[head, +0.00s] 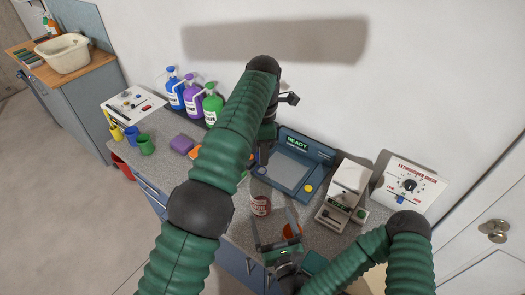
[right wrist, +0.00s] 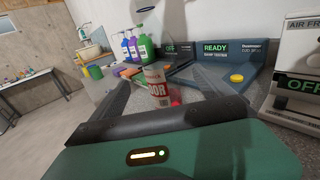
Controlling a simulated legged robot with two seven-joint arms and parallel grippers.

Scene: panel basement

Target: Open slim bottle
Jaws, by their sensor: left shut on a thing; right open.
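A slim bottle (head: 261,205) with a red-and-white label stands upright on the grey counter. It also shows in the right wrist view (right wrist: 158,86), between my right gripper's fingers. My right gripper (head: 273,232) is open around the bottle's near side; I cannot tell whether a finger touches it. My left gripper (head: 264,152) is above and behind the bottle, pointing down and partly hidden by my left arm. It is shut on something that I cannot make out.
Blue, purple and green pump bottles (head: 212,104) stand at the back left. A blue READY device (head: 290,165) is behind the slim bottle. A white machine (head: 345,190) is to its right. A small red item (head: 293,230) lies by the right finger. Cups (head: 146,143) stand at left.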

